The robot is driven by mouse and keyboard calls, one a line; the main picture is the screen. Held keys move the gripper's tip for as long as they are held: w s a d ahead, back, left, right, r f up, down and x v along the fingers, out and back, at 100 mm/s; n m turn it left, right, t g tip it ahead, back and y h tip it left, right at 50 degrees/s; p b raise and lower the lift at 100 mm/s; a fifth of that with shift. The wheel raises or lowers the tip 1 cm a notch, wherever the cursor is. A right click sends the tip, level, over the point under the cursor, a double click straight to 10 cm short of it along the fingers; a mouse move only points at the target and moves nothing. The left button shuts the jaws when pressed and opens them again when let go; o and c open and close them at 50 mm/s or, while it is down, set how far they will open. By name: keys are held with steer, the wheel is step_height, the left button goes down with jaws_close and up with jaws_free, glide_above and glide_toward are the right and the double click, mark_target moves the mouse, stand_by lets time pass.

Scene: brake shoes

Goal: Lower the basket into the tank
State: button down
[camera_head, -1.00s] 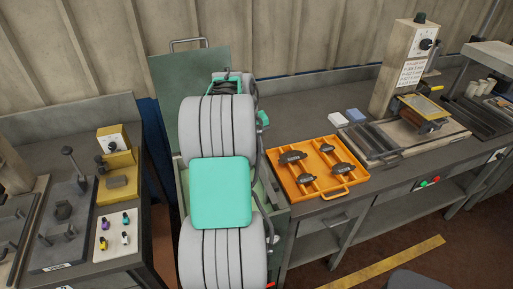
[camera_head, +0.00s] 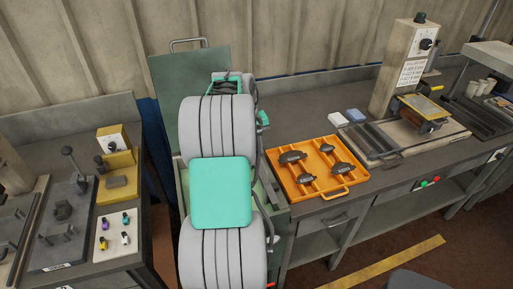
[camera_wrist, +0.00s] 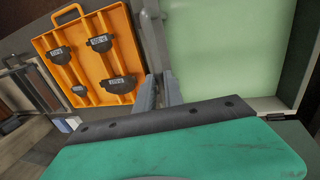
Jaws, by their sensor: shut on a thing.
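The green tank (camera_head: 277,224) stands between the benches, largely hidden behind my arm in the head view. Its lid (camera_head: 166,95) stands raised at the back. In the wrist view, the pale green tank surface (camera_wrist: 225,50) fills the upper right, beside a light rim. My gripper (camera_wrist: 158,92) is at the tank's edge nearest the orange tray. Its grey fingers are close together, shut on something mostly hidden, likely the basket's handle. The basket itself cannot be made out, so its height relative to the tank is unclear. The head view hides the gripper behind my arm.
An orange tray (camera_head: 301,194) with several dark brake shoes lies on the right bench, close to the tank. A grey bar (camera_wrist: 155,40) runs between tray and tank. A left bench (camera_head: 139,239) holds fixtures.

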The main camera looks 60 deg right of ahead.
stand_by(0.3)
step_height(320, 180, down, 4)
steer(key=shift+r+b, duration=0.1)
steer(key=shift+b, duration=0.95)
steer(key=c, duration=1.5)
jaws_free()
steer(key=shift+o, duration=0.2)
steer(key=shift+r, duration=0.1)
step_height(320, 180, up, 8)
steer(key=w+a, duration=0.1)
steer(key=shift+f, duration=0.2)
